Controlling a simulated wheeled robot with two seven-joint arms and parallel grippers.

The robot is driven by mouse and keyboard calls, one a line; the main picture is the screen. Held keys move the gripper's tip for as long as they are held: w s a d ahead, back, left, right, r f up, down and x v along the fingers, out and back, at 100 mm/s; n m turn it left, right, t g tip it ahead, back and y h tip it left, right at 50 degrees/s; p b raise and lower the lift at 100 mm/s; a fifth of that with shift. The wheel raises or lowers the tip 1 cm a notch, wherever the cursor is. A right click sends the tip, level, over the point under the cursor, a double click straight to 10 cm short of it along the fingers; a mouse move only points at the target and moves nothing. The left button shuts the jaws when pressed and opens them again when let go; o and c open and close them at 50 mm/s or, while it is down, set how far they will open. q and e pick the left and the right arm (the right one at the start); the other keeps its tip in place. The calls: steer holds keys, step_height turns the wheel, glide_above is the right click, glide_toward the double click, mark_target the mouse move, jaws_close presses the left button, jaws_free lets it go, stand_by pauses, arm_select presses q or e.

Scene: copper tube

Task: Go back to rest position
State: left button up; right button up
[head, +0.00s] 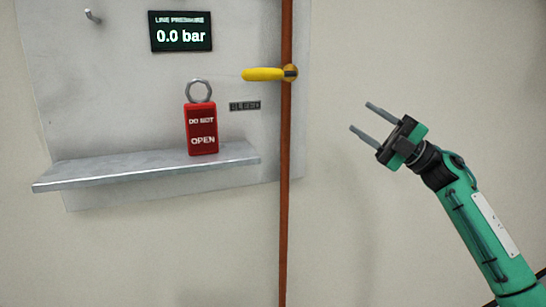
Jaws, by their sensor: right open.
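My right gripper (370,121) is open and empty, its two grey fingers pointing up and left. It is in free space to the right of the copper tube (286,200), apart from it and lower than the yellow valve handle (262,74). The handle lies level, pointing left from the tube. A red tag (202,130) reading "DO NOT OPEN", with a grey ring on top, stands upright on the metal shelf (150,172). My left gripper is not in view.
A grey panel (120,110) backs the shelf. It carries a display (181,32) reading "0.0 bar", a "BLEED" label (244,106) and a small hook (92,16) at upper left. The wall right of the tube is bare, with free room around my right gripper.

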steer(key=s+d+f+m+t+h, duration=0.15)
steer(key=f+m+t+h, duration=0.25)
steer(key=f+m+h, duration=0.6)
steer(key=s+f+m+t+h, duration=0.35)
steer(key=f+m, duration=0.45)
steer(key=f, duration=0.6)
steer(key=s+d+f+m+t+h, duration=0.1)
steer(key=f+m+t+h, duration=0.3)
steer(key=f+m+h, duration=0.7)
steer(key=s+f+g+y, duration=0.1)
steer(key=s+f+g, duration=0.6)
steer(key=s+f, duration=0.85)
steer(key=s+f+m+g, duration=0.1)
steer(key=s+f+g, duration=0.25)
steer(key=s, duration=0.65)
steer(key=s+f+g, duration=0.3)
steer(key=s+g, duration=0.1)
steer(key=s, duration=0.6)
step_height(320, 180, down, 30)
steer(key=g, duration=0.1)
steer(key=s+d+f, duration=0.1)
steer(key=s+f, duration=0.8)
steer(key=f, duration=0.1)
steer(key=s+d+f+g, duration=0.1)
steer(key=s+d+f, duration=0.1)
steer(key=s+f, duration=0.8)
steer(key=shift+d+f, duration=0.3)
steer(key=shift+f, duration=0.05)
